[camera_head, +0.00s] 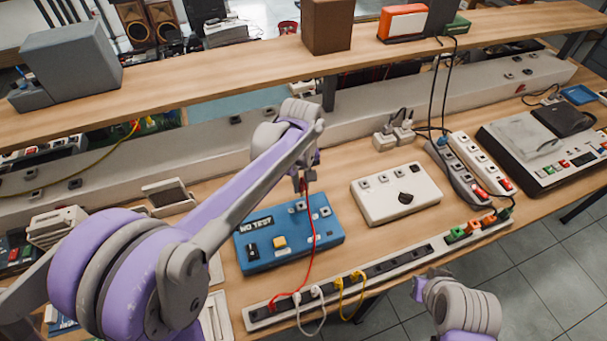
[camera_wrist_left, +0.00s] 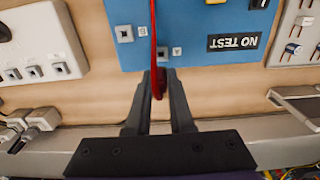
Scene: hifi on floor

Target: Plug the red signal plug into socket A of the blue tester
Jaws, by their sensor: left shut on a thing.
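The blue tester (camera_head: 278,262) lies on the bench with a NO TEST label, a black knob and a yellow button. My left gripper (camera_head: 304,186) is shut on the red signal plug (camera_wrist_left: 158,84), beside the tester's far edge. The fingers hide part of the plug. Its red cable (camera_head: 312,243) crosses in front of the tester to the power strip. My right gripper (camera_head: 418,289) is at the lower right, its fingers unclear.
A white box (camera_head: 385,208) with sockets and a black knob sits right of the tester. A long power strip (camera_head: 405,262) with white, yellow, green and orange plugs runs along the front edge. A wooden shelf (camera_head: 220,82) spans above the bench's back.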

